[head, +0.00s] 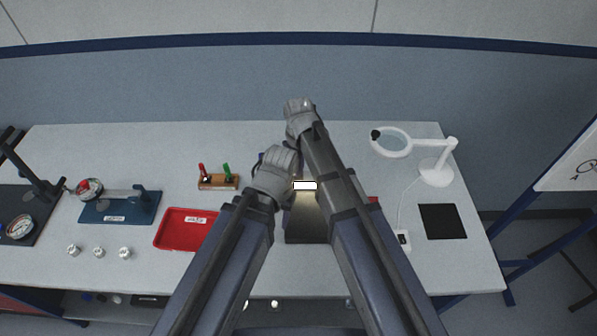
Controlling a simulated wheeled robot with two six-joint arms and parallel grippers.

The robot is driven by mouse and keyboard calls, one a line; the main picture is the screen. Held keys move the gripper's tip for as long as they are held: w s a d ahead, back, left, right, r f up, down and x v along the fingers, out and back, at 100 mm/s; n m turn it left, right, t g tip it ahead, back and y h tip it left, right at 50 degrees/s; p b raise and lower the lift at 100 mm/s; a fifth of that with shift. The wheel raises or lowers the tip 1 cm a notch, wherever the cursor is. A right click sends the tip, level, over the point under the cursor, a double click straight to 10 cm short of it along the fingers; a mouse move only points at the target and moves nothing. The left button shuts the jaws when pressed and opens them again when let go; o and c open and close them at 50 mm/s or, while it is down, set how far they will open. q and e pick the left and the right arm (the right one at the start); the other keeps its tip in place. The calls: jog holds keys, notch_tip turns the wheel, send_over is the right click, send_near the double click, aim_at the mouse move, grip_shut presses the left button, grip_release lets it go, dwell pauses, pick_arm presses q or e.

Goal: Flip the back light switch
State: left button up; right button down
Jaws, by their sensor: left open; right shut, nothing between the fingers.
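A small white switch box (403,239) with a dark spot on it sits on the table right of my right arm, at the end of a pale cord. A glowing white rectangle (305,186) shows between my arms above a dark surface (305,228); my arms hide much of it. I cannot tell which of these is the back light switch. My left gripper (284,157) is open above the middle of the table, with its fingers hard to make out. My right gripper (299,106) is shut and empty, farther back near the table's rear edge.
A white magnifier lamp (437,172) and a flat black square pad (443,221) are at right. A red tray (180,229), a wooden block (218,182) with red and green tools, a blue fixture (119,207) and small metal parts (98,252) are at left.

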notch_tip(320, 180, up, 7)
jog(key=p, duration=0.6)
jog(key=shift+p, duration=0.3)
